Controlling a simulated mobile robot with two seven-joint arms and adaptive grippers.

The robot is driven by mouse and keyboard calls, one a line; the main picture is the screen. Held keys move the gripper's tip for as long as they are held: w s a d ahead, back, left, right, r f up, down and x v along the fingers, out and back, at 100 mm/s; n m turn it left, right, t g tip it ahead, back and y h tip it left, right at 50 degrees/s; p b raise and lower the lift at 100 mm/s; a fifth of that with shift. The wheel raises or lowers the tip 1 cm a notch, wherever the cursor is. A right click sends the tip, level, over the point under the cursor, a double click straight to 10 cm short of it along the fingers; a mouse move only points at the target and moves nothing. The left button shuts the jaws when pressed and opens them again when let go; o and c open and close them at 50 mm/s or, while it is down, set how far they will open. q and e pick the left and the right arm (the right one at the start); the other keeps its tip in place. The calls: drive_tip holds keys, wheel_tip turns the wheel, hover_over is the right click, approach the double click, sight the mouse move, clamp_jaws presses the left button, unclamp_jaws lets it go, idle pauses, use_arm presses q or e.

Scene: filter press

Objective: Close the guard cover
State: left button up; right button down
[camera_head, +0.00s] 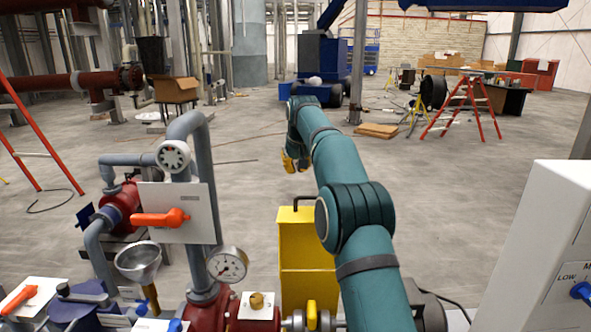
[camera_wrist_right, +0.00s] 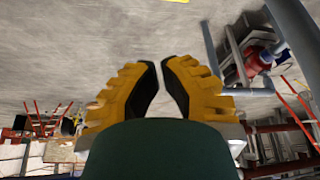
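The yellow guard cover (camera_head: 307,246), with a dark bent handle (camera_head: 304,198) at its top, stands upright at the lower middle of the head view. My right arm hides part of its right side. My right gripper (camera_head: 295,163) is beyond and above the cover, apart from it. In the right wrist view its two yellow fingers (camera_wrist_right: 159,70) have a narrow gap with only bare floor between them; it is open and empty. A small yellow strip (camera_wrist_right: 175,1), which I cannot identify, shows at that view's top edge. My left gripper is not in view.
Left of the cover are grey pipes, a white panel with an orange lever (camera_head: 160,218), a pressure gauge (camera_head: 227,265) and a metal funnel (camera_head: 138,262). A white control box (camera_head: 535,250) stands at right. Open floor lies beyond the cover.

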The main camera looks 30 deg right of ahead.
drive_tip(key=shift+w+d+f+b, duration=0.1)
drive_tip(key=shift+f+b, duration=1.6)
drive_tip(key=shift+f, duration=2.05)
drive_tip(key=shift+s, duration=0.4)
drive_tip(key=shift+b, duration=0.3)
